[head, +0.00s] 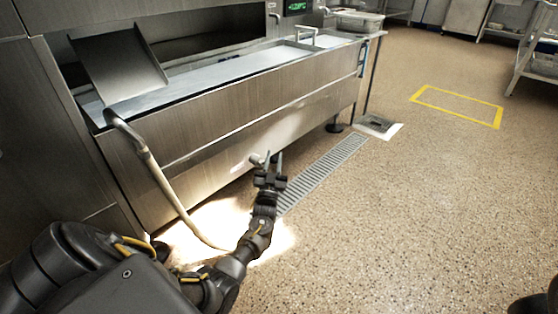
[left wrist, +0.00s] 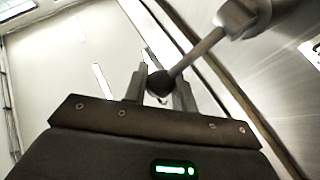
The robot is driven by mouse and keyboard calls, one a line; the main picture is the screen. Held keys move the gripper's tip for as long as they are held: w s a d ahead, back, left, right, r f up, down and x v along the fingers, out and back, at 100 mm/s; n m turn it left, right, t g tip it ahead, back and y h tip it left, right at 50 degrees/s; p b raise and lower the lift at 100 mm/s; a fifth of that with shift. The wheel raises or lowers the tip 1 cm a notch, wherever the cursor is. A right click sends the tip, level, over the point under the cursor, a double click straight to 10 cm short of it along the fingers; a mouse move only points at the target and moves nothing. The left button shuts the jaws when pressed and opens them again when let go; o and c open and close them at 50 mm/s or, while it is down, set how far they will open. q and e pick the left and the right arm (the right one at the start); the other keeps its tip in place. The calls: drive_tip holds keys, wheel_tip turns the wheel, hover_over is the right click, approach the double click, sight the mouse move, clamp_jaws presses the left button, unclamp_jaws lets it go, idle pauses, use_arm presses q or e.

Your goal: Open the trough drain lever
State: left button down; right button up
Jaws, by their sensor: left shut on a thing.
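The steel trough (head: 240,115) runs along the left and back of the head view. Its drain lever (head: 256,158) shows as a small pale piece low on the front panel, beside my left gripper (head: 267,163). In the left wrist view the lever (left wrist: 198,52) is a metal rod from a round hub, with a black ball knob (left wrist: 158,85) at its end. My left gripper (left wrist: 155,78) is shut on that knob, one finger on each side. The gripper partly hides the lever in the head view. My right gripper is not in view.
A beige hose (head: 160,178) hangs from the trough's left end to the floor. A floor grate (head: 325,172) and a square drain (head: 376,124) lie right of the trough. Open speckled floor with a yellow marked rectangle (head: 458,105) spreads to the right.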

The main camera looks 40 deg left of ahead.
use_arm(q)
drive_tip(key=shift+s+d+f+m+t+h, duration=0.1)
drive_tip(key=shift+d+f+m+t+h, duration=0.3)
drive_tip(key=shift+m, duration=0.3)
drive_tip(key=shift+d+f+b, duration=0.1)
drive_tip(key=shift+f+b, duration=0.3)
drive_tip(key=shift+b, duration=0.05)
drive_tip(key=shift+f, duration=0.1)
drive_tip(key=c, duration=1.4)
unclamp_jaws()
drive_tip(key=shift+c, duration=0.2)
